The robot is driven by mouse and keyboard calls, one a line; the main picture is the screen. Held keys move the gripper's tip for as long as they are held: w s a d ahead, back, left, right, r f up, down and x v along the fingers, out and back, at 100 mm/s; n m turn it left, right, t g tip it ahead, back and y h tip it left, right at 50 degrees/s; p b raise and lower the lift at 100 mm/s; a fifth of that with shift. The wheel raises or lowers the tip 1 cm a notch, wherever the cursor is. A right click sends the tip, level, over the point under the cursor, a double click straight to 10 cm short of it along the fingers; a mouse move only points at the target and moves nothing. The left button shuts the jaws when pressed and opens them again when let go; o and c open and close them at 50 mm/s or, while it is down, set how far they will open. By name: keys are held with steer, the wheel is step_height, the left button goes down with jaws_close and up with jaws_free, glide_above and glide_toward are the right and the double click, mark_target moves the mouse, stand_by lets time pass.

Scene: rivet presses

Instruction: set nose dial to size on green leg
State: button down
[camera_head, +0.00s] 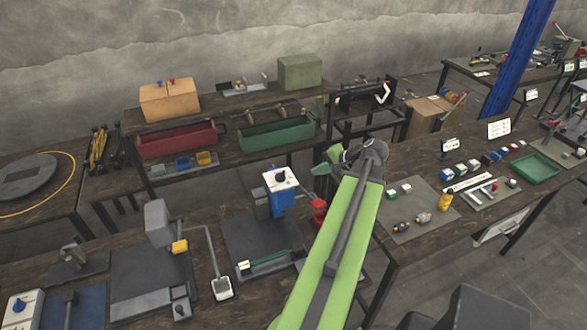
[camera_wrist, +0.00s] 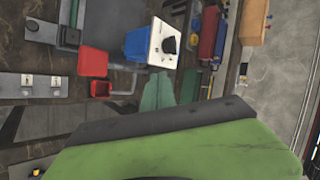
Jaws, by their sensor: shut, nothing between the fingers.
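A blue box with a white face (camera_head: 281,179) stands over a dark base plate on the near bench. Its black dial knob (camera_wrist: 168,44) shows on the white face in the wrist view; which size it is set to is too small to read. A dark green bar (camera_head: 266,260) with a white end lies on the base plate below it; I cannot tell if this is the green leg. My gripper (camera_head: 325,168) is shut and empty, to the right of the white face. In the wrist view its green fingers (camera_wrist: 157,91) are just below the box, apart from the knob.
A red part (camera_head: 318,212) stands just right of the box. A grey press (camera_head: 158,222) with a yellow block is to the left, and a white box with a blue knob (camera_head: 22,306) farther left. Red (camera_head: 178,140) and green trays sit on the rear bench.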

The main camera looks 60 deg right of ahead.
mark_target(283, 173)
steer(key=b+x, duration=0.2)
steer(key=x, duration=0.1)
steer(key=b+x, duration=0.2)
steer(key=x, duration=0.2)
steer(key=b+x, duration=0.3)
steer(key=x, duration=0.1)
steer(key=shift+a+f, duration=0.15)
steer(key=shift+a, duration=0.15)
steer(key=w, duration=0.1)
steer(key=w+r, duration=0.1)
steer(key=shift+w+d+p, duration=0.15)
steer(key=shift+w+p, duration=0.15)
steer(key=shift+p, duration=0.1)
steer(key=shift+w, duration=0.6)
steer(key=shift+s+d+n+y, duration=0.15)
steer(key=shift+d+n+y, duration=0.15)
steer(key=shift+d, duration=0.2)
steer(key=shift+w, duration=0.3)
steer(key=shift+w+a+n, duration=0.3)
steer(key=shift+a, duration=0.15)
